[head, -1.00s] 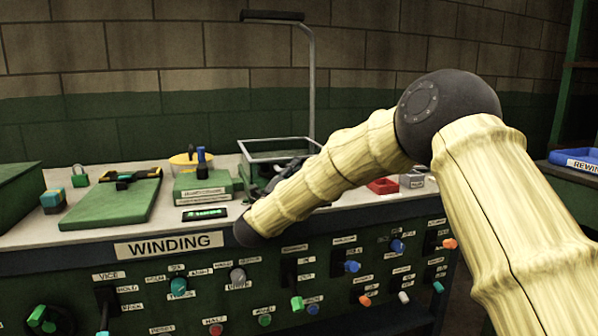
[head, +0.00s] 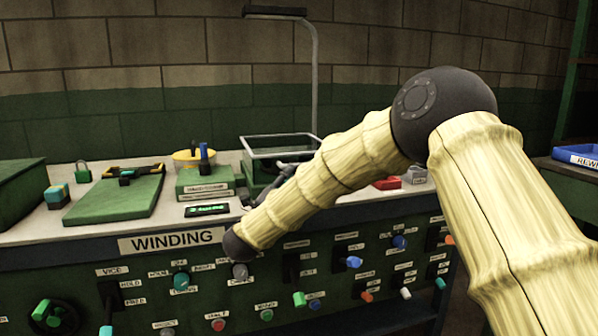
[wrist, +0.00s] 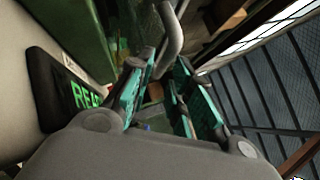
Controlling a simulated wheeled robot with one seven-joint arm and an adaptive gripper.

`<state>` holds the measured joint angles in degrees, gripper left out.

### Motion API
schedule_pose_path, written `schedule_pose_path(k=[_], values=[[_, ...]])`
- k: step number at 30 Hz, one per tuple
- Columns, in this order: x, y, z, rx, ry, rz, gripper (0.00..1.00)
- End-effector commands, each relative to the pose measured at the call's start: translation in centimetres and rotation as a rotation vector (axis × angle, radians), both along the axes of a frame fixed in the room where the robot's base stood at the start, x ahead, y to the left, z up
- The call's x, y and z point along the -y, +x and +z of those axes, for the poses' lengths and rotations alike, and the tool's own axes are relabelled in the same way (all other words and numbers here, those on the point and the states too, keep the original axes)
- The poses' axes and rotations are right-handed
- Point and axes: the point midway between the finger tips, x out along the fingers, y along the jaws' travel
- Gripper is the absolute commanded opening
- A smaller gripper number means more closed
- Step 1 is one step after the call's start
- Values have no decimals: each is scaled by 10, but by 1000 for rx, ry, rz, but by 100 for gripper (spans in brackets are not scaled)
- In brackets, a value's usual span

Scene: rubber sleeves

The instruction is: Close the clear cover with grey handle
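The clear cover (head: 281,156) has a pale grey rim and sits at the green box at the back of the bench in the head view. I cannot tell how far it is tilted. My gripper (head: 286,177) is just in front of the box's right part, small and partly hidden by my arm. In the wrist view my gripper (wrist: 160,92) has teal-padded fingers apart, with a gap between them. A curved grey bar, apparently the handle (wrist: 172,28), shows beyond the fingertips. I see nothing clearly held.
A black display with green letters (wrist: 84,95) is close on the left in the wrist view. The bench front carries a WINDING label (head: 172,241) and several knobs. A green board (head: 115,198) lies left. A red bin (head: 387,183) is to the right. A lamp post (head: 314,80) rises behind.

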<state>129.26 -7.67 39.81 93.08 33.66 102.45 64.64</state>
Motion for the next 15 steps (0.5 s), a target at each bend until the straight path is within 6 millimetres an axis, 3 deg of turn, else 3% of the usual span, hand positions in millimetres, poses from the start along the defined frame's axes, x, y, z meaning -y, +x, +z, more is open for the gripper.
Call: schedule_pose_path(k=[7,15], values=[[-16,-36,-19,-2,-1,-1,21],[-26,-57,-29,-3,0,-4,21]])
